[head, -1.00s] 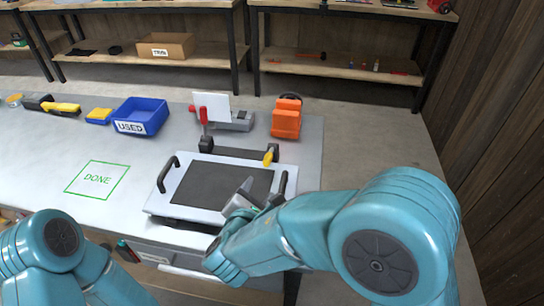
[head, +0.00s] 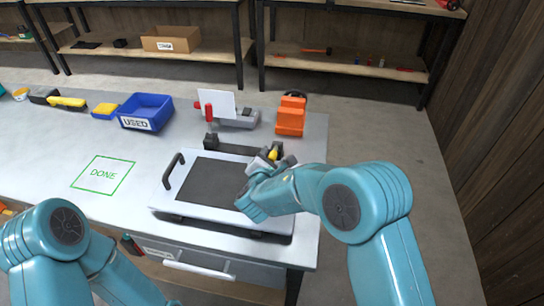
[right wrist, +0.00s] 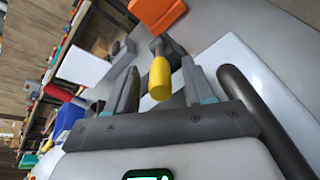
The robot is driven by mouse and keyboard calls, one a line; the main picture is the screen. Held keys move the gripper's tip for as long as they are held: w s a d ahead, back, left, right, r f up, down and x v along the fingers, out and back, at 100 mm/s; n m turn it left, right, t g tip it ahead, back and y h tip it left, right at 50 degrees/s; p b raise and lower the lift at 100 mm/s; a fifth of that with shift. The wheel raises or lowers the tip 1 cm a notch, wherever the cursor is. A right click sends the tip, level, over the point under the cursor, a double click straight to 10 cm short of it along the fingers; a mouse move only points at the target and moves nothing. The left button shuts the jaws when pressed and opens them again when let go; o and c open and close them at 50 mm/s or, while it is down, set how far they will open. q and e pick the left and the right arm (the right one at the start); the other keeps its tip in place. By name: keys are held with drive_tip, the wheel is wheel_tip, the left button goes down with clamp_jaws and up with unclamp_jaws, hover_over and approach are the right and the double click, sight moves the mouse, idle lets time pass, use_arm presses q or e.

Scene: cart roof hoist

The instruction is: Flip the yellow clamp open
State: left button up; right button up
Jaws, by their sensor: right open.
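The yellow clamp (head: 273,154) stands at the back right of a white panel (head: 171,203) with a dark centre. In the right wrist view its yellow handle (right wrist: 160,78) lies between my open fingers, and I cannot tell whether they touch it. My right gripper (head: 272,158) is open around the clamp, and its fingers also show in the right wrist view (right wrist: 160,88). A red clamp (head: 209,112) stands upright at the back left of the panel. My left arm shows at the lower left, but its gripper is out of view.
A dark handle (head: 173,170) rises at the panel's left side. An orange device (head: 291,115), a grey device with a white card (head: 216,104) and a blue USED bin (head: 146,112) stand behind. The DONE square (head: 103,175) is empty.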

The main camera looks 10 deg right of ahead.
drive_tip(key=shift+w+d+f, duration=0.1)
drive_tip(key=shift+w, duration=0.15)
clamp_jaws()
